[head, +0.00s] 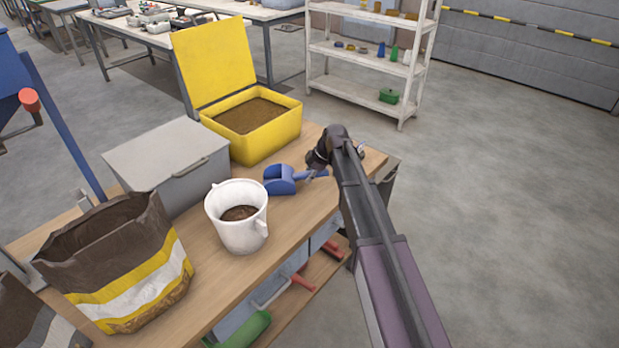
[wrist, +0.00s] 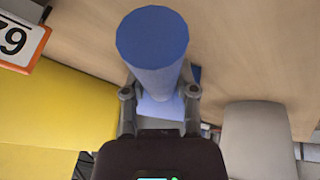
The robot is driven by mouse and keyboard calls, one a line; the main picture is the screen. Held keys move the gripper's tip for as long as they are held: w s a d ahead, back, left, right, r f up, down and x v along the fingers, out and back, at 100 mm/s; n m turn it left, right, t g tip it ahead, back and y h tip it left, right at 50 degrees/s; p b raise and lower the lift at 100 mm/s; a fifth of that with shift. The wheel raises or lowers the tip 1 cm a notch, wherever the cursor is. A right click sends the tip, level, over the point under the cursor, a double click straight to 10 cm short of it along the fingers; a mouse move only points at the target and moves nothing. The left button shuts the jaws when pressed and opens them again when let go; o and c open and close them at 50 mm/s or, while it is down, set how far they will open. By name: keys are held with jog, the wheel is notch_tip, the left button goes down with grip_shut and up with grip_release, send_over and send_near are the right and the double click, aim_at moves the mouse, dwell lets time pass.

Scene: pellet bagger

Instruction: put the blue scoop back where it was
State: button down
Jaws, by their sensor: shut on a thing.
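The blue scoop (head: 281,180) is at the right part of the wooden workbench (head: 310,200), in front of the yellow bin. My gripper (head: 318,173) is at the scoop's handle, which points right toward my arm. In the wrist view my gripper (wrist: 158,98) is shut on the blue scoop (wrist: 155,45), with a finger on each side of it and the round handle end facing the camera. The scoop is at or just above the bench top; I cannot tell whether it touches. My wrist hides part of the handle in the head view.
A white bucket (head: 240,232) with brown pellets stands left of the scoop. Behind are an open yellow bin (head: 270,142) of pellets and a closed grey box (head: 165,170). An open bag (head: 130,270) stands at the left. The bench's right edge is near my wrist.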

jog(key=shift+c, duration=2)
grip_release()
jog(key=shift+r, duration=0.1)
jog(key=p+v, duration=1.1)
jog(key=v, duration=0.1)
jog(key=shift+s, duration=0.1)
jog(key=s+d+m+h, duration=0.1)
jog(key=s+d+m, duration=0.4)
jog(key=s, duration=0.3)
jog(key=s+d+f+m+g+h, duration=0.1)
jog(key=s+d+m+h, duration=0.1)
jog(key=s+d+m, duration=0.3)
jog(key=s+d+f+m+h, duration=0.1)
jog(key=s+d+m, duration=0.4)
jog(key=s+m, duration=0.5)
jog(key=shift+s+d+h, duration=0.2)
jog(key=shift+s+h, duration=0.3)
jog(key=shift+s, duration=0.35)
